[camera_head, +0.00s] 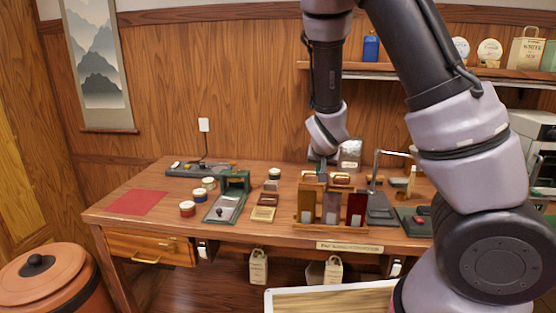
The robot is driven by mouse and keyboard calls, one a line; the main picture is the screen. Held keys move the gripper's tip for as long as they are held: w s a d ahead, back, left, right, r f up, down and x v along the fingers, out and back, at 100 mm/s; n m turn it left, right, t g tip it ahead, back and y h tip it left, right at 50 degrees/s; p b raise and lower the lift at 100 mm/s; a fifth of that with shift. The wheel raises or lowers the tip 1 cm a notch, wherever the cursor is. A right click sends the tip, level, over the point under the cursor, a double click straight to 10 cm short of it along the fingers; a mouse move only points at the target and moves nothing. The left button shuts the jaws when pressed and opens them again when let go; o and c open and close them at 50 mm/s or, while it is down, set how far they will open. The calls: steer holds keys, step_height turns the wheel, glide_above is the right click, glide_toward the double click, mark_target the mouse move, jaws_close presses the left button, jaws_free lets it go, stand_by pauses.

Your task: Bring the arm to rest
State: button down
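My arm rises on the right side of the head view, bends above the top edge and comes down over the wooden table (165,207). My gripper (322,162) points down above the back middle of the table, just behind a wooden rack (303,226) holding grey and red upright pieces. It is small here and partly lost against the things behind it, so its fingers and anything between them cannot be made out.
A green press-like device (234,182), small round tins (187,209) and a red mat (136,202) lie left of the rack. A curved metal tap (377,165) and dark scale-like block (380,210) stand to its right. A shelf (420,72) runs behind my arm.

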steer(key=s+d+r+y, duration=0.1)
steer(key=s+d+r, duration=0.2)
steer(key=s+r, duration=0.8)
steer(key=s+d+r+y, duration=0.2)
steer(key=s+d+r, duration=0.2)
steer(key=s+r, duration=0.7)
steer(key=shift+s+r+m+g, duration=0.3)
steer(key=shift+s+r+g, duration=0.1)
steer(key=shift+r, duration=1.65)
